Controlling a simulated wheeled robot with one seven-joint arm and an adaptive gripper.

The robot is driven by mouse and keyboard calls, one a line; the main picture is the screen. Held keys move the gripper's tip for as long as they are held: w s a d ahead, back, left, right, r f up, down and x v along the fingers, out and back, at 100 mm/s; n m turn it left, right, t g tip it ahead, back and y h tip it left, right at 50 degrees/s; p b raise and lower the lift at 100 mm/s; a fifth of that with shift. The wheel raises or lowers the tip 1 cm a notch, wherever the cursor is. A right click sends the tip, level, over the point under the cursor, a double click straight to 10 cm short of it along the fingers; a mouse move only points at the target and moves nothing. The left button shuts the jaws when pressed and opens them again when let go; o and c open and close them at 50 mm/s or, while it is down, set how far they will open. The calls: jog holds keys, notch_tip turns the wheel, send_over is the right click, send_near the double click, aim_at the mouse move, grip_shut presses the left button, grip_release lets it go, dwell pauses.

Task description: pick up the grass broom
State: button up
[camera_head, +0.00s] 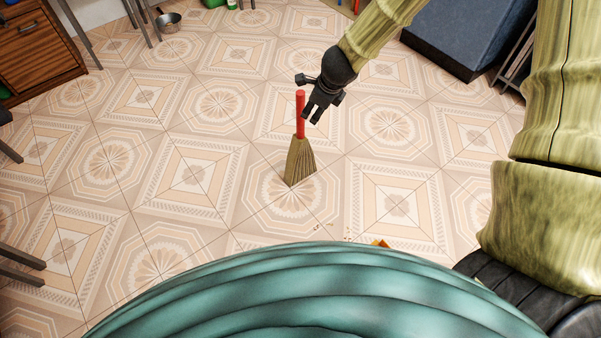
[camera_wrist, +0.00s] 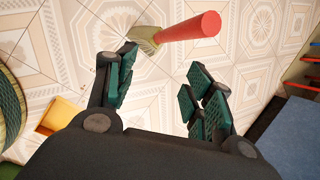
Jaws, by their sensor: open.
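The grass broom has a red handle (camera_head: 300,115) and straw-coloured bristles (camera_head: 299,162). It stands upright, bristles down, on the tiled floor in the head view. In the wrist view its red handle (camera_wrist: 190,27) shows beyond the fingertips, with a bit of the bristles (camera_wrist: 143,38) at its far end. My gripper (camera_head: 311,116) is beside the handle, just to its right in the head view. In the wrist view my gripper (camera_wrist: 160,75) is open and nothing is between its fingers. Whether a finger touches the handle I cannot tell.
Patterned floor tiles (camera_head: 190,180) around the broom are mostly clear. A wooden cabinet (camera_head: 38,50) stands at the upper left, with a metal pot (camera_head: 168,22) on the floor nearby. A dark blue box-like block (camera_head: 470,35) is at the upper right. Small crumbs (camera_head: 347,238) lie in front.

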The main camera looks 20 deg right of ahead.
aim_at(297, 97)
jog(key=w+r+m+b, duration=0.1)
jog(key=w, duration=0.1)
jog(key=w+r+m+t+b, duration=0.1)
jog(key=w+m+b, duration=0.1)
jog(key=w+r+m+y+b, duration=0.1)
jog(key=w+m+b, duration=0.1)
jog(key=shift+a+t, duration=0.15)
jog(key=shift+t, duration=0.15)
jog(key=shift+b+x, duration=2.85)
jog(key=shift+x, duration=2.5)
jog(key=shift+a+r, duration=0.1)
jog(key=shift+a, duration=0.05)
grip_shut()
